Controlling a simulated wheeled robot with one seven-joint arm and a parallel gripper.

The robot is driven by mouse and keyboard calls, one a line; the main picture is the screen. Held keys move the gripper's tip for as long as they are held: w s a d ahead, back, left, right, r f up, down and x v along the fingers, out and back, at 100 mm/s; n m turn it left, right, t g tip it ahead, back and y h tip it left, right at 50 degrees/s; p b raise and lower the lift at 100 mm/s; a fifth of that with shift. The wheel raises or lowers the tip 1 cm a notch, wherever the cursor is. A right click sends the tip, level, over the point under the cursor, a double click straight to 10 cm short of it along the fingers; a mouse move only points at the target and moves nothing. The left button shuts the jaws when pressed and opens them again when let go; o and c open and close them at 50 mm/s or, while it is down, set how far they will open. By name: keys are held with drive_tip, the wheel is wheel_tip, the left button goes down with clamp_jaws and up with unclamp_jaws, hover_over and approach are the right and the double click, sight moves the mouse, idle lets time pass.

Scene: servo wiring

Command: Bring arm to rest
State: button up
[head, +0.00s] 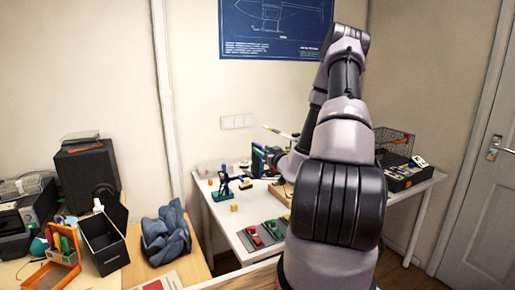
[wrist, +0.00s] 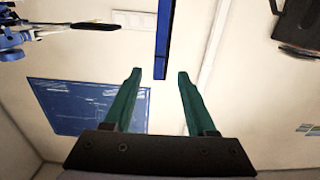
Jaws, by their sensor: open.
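My arm rises in the middle of the head view, folded over the right part of the white table (head: 222,222). In the wrist view, my gripper (wrist: 159,78) has two green fingers spread apart, with nothing held between them. A blue bar (wrist: 163,40) hangs into the wrist view from the top, and its end shows near the gap between the fingertips. I cannot tell how far it is from them. In the head view, the arm's end is small, low over the table and partly hidden by my arm links.
The white table holds a green-based stand (head: 222,190), a yellow block (head: 234,208), a red part (head: 254,237) on a grey mat, a black box (head: 405,178) and a wire basket (head: 394,139). A wooden desk with an open black box (head: 104,240) and blue cloth (head: 167,238) stands left.

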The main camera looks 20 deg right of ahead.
drive_tip(key=shift+s, duration=1.15)
drive_tip(key=s+a+r+n+g+y, duration=0.4)
drive_tip(key=a+r+n+y, duration=0.35)
drive_tip(key=a+n, duration=0.5)
drive_tip(key=s+a+r+n+g+y, duration=0.5)
drive_tip(key=a+r+n, duration=0.4)
drive_tip(key=n, duration=0.7)
drive_tip(key=s+a+r+n+g+h, duration=0.1)
drive_tip(key=s+a+n+g+h, duration=0.15)
drive_tip(key=s+n, duration=0.65)
drive_tip(key=s+a+r+n+g+h, duration=0.1)
drive_tip(key=s+a+n+g+h, duration=0.25)
drive_tip(key=n, duration=0.95)
drive_tip(key=s+d+r+n+t+h, duration=0.4)
drive_tip(key=s+d+r+n, duration=0.3)
drive_tip(key=n, duration=1)
drive_tip(key=shift+s+d+r+h, duration=0.15)
drive_tip(key=shift+d+h, duration=0.4)
drive_tip(key=shift+d, duration=0.45)
